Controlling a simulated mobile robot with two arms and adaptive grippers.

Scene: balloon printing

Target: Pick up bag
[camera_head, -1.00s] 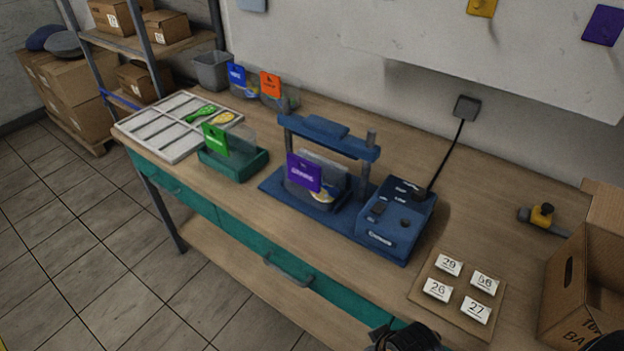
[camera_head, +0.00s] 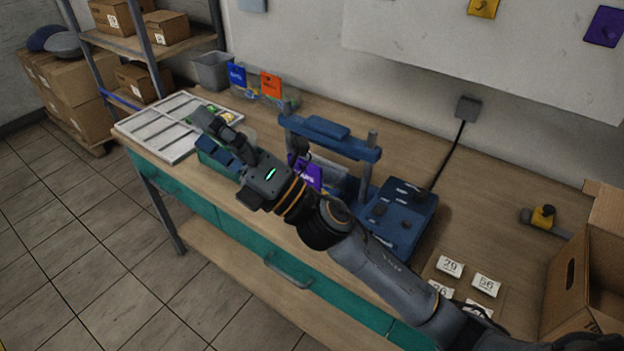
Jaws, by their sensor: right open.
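Several bags with coloured header cards are in view. The purple-header bag (camera_head: 308,171) stands in the blue press machine (camera_head: 328,132), partly hidden by my right wrist. The blue-header bag (camera_head: 237,75) and orange-header bag (camera_head: 270,85) stand at the back of the table. The green tray (camera_head: 213,151) is mostly covered by my right gripper (camera_head: 208,132), and the green-header bag is hidden behind it. The right gripper is open, its fingers over the tray area. I cannot tell whether it touches a bag. My left gripper is not in view.
A white compartment tray (camera_head: 155,125) lies at the table's left end, with a grey bin (camera_head: 211,70) behind. Number cards (camera_head: 450,266) lie near my right arm. A cardboard box (camera_head: 566,290) and a yellow-knobbed tool (camera_head: 543,216) are at right.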

